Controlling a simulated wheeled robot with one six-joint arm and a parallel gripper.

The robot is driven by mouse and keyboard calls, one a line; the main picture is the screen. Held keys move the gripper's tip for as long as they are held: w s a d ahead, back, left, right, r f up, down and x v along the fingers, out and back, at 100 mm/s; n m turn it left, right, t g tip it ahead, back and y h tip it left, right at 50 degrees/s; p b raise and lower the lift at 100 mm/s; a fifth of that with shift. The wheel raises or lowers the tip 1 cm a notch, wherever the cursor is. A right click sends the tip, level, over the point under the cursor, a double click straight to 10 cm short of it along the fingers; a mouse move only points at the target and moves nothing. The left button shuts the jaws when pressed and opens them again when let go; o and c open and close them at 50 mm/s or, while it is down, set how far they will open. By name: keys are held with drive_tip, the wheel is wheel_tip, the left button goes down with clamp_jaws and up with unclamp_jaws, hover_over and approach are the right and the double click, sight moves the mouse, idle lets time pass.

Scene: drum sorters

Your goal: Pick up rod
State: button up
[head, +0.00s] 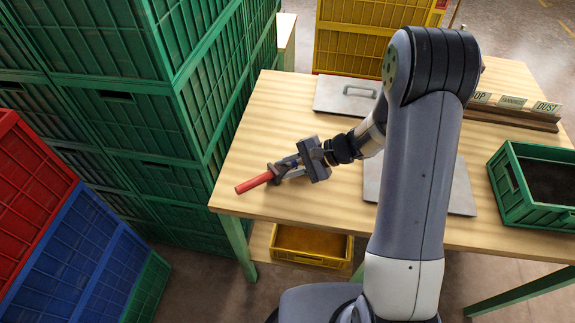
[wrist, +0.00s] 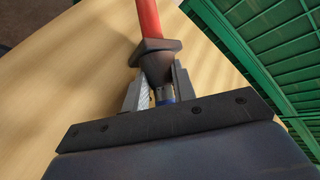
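The red rod (head: 255,183) has its free end pointing to the lower left in the head view, over the table's left end. It also shows at the top of the wrist view (wrist: 149,18), running into a dark flared collar with a small blue and silver part below it. My gripper (head: 285,171) is in line with the rod at its near end. In the wrist view my gripper's fingers (wrist: 158,90) stand on both sides of the collar's narrow part and appear shut on it. The fingers' inner contact is partly hidden by the collar.
The wooden table (head: 245,140) carries a grey plate with a handle (head: 345,96), labelled blocks (head: 512,102) and a green crate (head: 505,190). Stacked green crates (head: 190,110) stand close at the left. A yellow bin (head: 310,257) sits under the table.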

drive_tip(key=shift+c, duration=0.3)
clamp_jaws()
drive_tip(key=shift+r, duration=0.1)
